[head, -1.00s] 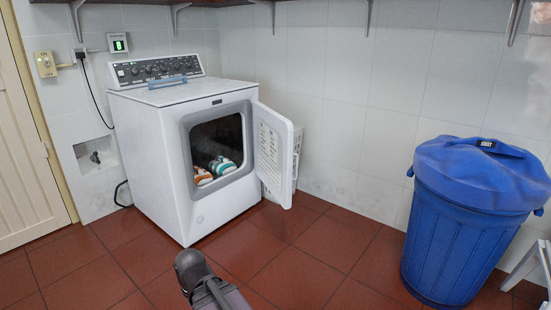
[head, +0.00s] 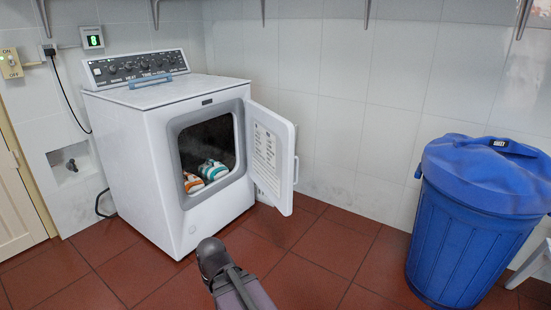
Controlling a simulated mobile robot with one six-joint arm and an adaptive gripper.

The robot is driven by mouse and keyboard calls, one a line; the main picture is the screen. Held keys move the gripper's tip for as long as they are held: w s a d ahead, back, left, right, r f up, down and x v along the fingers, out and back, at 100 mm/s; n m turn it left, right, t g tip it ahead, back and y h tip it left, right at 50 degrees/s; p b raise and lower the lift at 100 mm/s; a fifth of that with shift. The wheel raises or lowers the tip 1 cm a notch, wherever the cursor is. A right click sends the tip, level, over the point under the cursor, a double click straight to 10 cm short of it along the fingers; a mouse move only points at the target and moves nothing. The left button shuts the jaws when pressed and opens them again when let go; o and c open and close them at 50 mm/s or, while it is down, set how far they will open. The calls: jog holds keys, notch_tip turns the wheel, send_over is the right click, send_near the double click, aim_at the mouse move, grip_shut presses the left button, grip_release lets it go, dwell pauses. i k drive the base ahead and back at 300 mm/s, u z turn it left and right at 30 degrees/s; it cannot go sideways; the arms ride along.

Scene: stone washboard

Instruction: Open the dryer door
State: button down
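The white dryer (head: 163,185) stands against the tiled wall left of centre in the head view. Its door (head: 269,152) is open, swung out to the right, with its inner face showing. Inside the dark drum lie an orange-and-white item (head: 192,183) and a teal-and-white item (head: 213,171). A dark part of my arm shows at the bottom centre, in front of the dryer and apart from it. My gripper's fingers cannot be made out.
A blue lidded bin (head: 470,225) stands at the right by the wall. Red floor tiles (head: 310,260) are clear between dryer and bin. A pale door (head: 18,195) is at the far left.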

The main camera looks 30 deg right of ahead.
aim_at(270, 137)
jog(key=z, duration=0.15)
jog(key=i, duration=0.85)
jog(key=u, duration=0.15)
